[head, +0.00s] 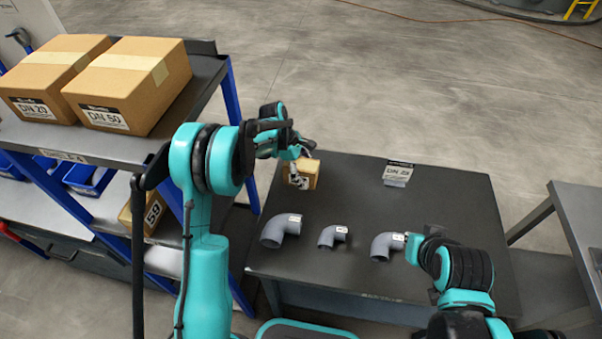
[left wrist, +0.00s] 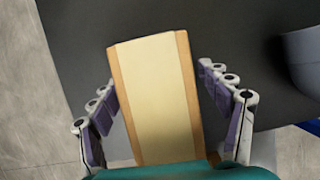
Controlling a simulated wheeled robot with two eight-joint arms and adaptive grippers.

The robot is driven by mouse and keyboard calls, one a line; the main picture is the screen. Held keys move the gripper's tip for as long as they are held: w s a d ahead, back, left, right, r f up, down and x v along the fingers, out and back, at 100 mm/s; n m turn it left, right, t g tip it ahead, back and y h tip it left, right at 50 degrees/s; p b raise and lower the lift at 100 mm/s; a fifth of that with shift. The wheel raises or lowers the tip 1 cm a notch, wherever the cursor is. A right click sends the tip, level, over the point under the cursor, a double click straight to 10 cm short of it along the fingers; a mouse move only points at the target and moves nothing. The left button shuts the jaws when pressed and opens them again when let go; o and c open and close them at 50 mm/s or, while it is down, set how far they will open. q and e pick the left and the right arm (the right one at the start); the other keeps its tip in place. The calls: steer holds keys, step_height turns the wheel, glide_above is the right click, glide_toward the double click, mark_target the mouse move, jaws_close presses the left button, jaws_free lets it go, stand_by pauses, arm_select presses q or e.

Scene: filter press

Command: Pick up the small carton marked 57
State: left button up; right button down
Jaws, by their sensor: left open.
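A small brown carton (head: 309,169) stands at the left back of the dark table, and its number cannot be read here. In the left wrist view the carton (left wrist: 155,100) shows its top with a pale tape strip. My left gripper (head: 298,170) is open over it. Its two fingers stand on either side of the carton, with a visible gap on each side. Another small carton marked 59 (head: 153,214) sits on the lower level of the shelf at left. My right gripper (head: 412,243) is beside the rightmost grey pipe elbow (head: 383,248); its fingers are too small to judge.
Two more grey elbows, a large one (head: 281,231) and a small one (head: 332,236), lie on the dark table (head: 345,188) nearer me. A DN sign (head: 398,174) stands at its back right. Large cartons marked DN 20 (head: 45,75) and DN 50 (head: 130,85) sit on the upper shelf.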

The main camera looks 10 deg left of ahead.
arm_select(q)
steer(key=shift+f, duration=0.25)
steer(key=shift+c, duration=0.3)
steer(key=c, duration=1.6)
